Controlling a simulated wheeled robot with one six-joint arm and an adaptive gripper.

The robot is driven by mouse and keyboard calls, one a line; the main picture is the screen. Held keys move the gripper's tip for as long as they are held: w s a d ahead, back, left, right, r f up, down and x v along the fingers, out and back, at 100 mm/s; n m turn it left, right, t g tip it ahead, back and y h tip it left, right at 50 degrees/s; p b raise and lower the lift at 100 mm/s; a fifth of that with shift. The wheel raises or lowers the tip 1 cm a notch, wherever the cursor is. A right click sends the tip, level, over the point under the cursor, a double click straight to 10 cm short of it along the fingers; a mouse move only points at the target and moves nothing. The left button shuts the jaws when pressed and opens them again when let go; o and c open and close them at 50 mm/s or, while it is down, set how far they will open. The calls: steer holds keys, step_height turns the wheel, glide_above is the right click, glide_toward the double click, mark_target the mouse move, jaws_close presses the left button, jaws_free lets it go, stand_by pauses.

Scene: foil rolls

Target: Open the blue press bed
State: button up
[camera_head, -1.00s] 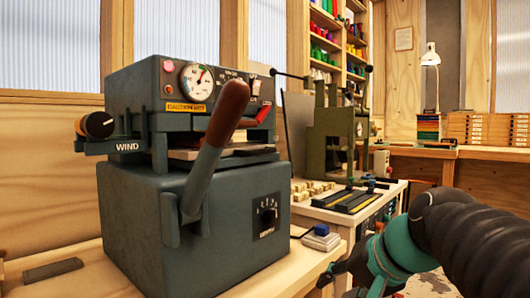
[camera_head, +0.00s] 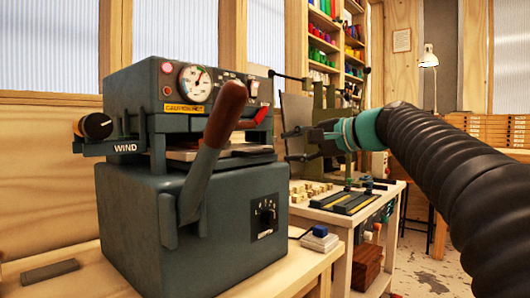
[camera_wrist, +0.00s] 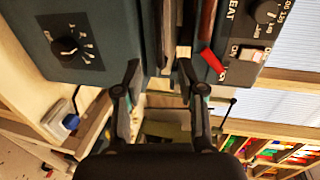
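The blue-grey press (camera_head: 190,215) stands on the bench at the left in the head view. Its flat bed (camera_head: 190,154) shows in the gap between the upper housing and the lower body. A lever with a brown grip (camera_head: 228,112) slants up across the front, partly hiding the gap. My gripper (camera_head: 291,146) is at the right of the press, about level with the gap, fingers pointing left. It is open and empty. In the wrist view, my gripper (camera_wrist: 160,76) has its fingers apart, facing the side of the press (camera_wrist: 90,40); no contact is visible.
An olive-green press (camera_head: 330,125) stands behind my gripper on a second bench. Small blocks (camera_head: 310,190) and dark bars (camera_head: 345,200) lie there. A blue-topped box (camera_head: 320,238) sits by the blue press. A grey bar (camera_head: 50,270) lies at front left.

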mark_target(262, 153)
steer(key=x, duration=0.9)
steer(key=shift+a+p, duration=0.1)
steer(key=shift+p, duration=0.25)
jaws_close()
